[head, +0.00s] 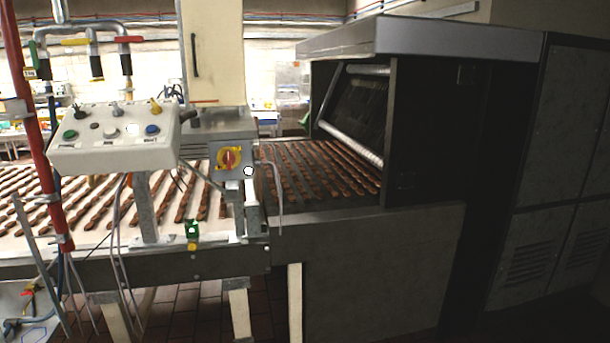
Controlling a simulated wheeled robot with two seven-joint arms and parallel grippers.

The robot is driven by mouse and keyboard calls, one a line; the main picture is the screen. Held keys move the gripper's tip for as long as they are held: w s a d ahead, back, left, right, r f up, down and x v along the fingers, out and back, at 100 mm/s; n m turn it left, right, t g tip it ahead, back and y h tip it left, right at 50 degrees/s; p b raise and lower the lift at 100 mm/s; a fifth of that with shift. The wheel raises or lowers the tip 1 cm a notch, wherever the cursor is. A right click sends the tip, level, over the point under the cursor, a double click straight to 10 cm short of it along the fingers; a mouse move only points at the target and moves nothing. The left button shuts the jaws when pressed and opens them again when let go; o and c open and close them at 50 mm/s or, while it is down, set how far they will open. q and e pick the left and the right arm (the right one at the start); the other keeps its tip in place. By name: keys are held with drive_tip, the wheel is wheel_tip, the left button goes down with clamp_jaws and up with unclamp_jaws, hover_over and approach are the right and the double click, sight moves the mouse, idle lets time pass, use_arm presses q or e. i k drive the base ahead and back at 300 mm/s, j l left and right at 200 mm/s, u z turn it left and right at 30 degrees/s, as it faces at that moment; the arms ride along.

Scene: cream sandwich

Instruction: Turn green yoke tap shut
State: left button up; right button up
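A grey pipe manifold (82,28) with coloured tap handles is at the upper left in the head view. A narrow green handle (34,52) is at its left end and appears to run upright, along the pipe. The yellow handle (75,42) and the red handle (128,39) lie crosswise, roughly level. The green handle is small and partly dark, so its exact angle is hard to tell. Neither of my grippers is in view.
A red upright pipe (33,130) stands just left of the taps. A white control box (115,137) with knobs and buttons is below them. A conveyor (20,245) carrying rows of brown bars runs into a dark machine (430,130) at the right.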

sight(32, 44)
drive_tip(key=u, duration=1.3)
